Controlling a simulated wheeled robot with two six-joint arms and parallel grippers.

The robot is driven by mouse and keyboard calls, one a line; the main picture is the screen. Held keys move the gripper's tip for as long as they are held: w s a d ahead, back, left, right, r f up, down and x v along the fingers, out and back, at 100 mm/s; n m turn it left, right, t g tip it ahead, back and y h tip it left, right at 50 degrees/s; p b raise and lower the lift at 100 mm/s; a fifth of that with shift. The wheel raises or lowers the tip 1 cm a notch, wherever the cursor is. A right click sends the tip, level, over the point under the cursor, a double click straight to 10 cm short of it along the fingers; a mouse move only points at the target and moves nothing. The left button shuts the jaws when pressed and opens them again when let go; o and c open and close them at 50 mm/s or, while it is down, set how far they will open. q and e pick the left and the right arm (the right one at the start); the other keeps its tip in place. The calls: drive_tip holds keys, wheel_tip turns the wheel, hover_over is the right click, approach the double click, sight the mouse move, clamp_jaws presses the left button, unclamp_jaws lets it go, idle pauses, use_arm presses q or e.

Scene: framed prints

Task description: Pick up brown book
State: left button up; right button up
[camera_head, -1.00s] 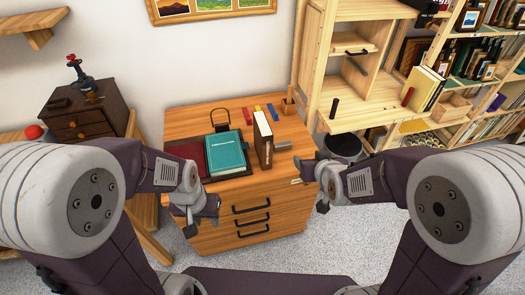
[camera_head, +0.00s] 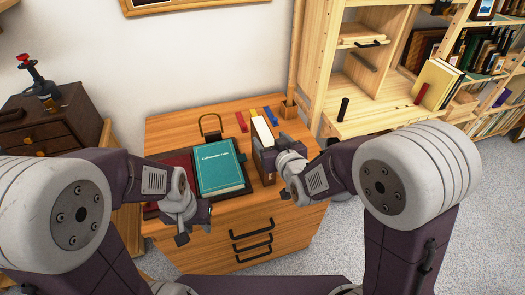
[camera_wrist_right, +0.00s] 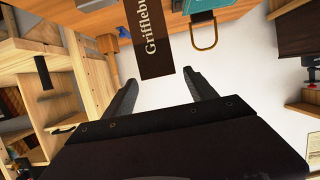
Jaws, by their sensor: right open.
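The brown book (camera_head: 264,166) stands upright on the wooden drawer cabinet (camera_head: 180,128), with pale page edges on top. In the right wrist view its dark brown spine with white lettering (camera_wrist_right: 153,42) lies ahead of and between the fingers. My right gripper (camera_wrist_right: 160,76) is open and empty, with a gap between its fingertips and the spine. In the head view the right gripper (camera_head: 281,160) is beside the book and overlaps its right part. My left gripper (camera_head: 188,220) hangs before the cabinet's front left; its jaws are not clear.
Small coloured items (camera_head: 242,121) and a wooden pen cup (camera_head: 289,109) are behind. A shelf unit (camera_head: 385,110) stands to the right.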

sight(265, 133)
drive_tip(key=x, duration=0.6)
drive_tip(key=shift+w+a+f, duration=0.15)
drive_tip(key=shift+w, duration=0.2)
drive_tip(key=shift+s, duration=0.1)
drive_tip(key=c, duration=0.4)
clamp_jaws()
drive_tip(key=shift+r, duration=0.2)
